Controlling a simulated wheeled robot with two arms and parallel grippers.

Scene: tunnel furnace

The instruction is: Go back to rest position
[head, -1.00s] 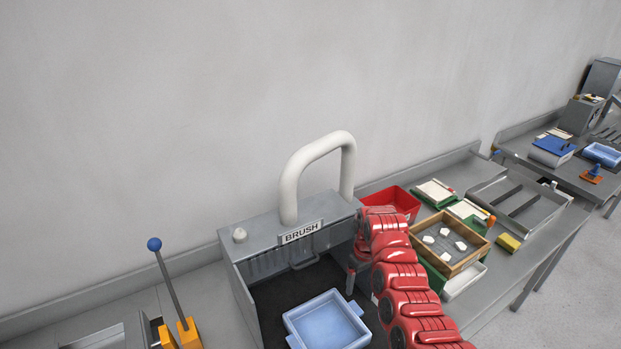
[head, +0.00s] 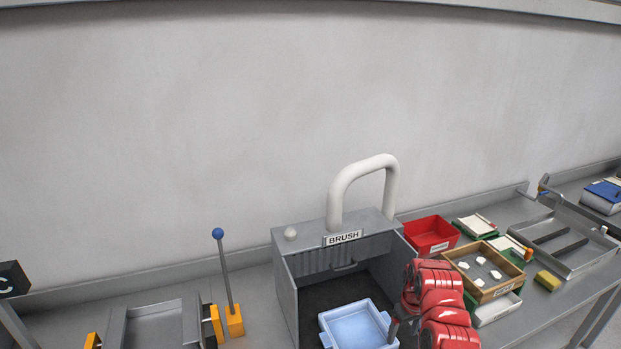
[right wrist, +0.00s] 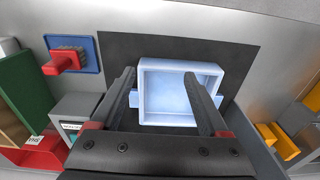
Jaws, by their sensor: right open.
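My right gripper (head: 393,330) is at the right edge of the light-blue tray (head: 356,325), partly hidden by my red arm in the head view. In the right wrist view, its two dark fingers (right wrist: 160,76) are spread apart with nothing clamped between them. The tray (right wrist: 180,116) lies beyond and between them, flat on the dark floor of the BRUSH station (head: 343,239). I cannot tell whether a finger touches the tray. My left gripper is not in view.
A lever with a blue knob (head: 218,234) stands left of the station. To the right are a red bin (head: 431,234), a wooden box (head: 487,287) with white pieces, a yellow block (head: 547,281) and a grey metal tray (head: 567,248). The wall behind is bare.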

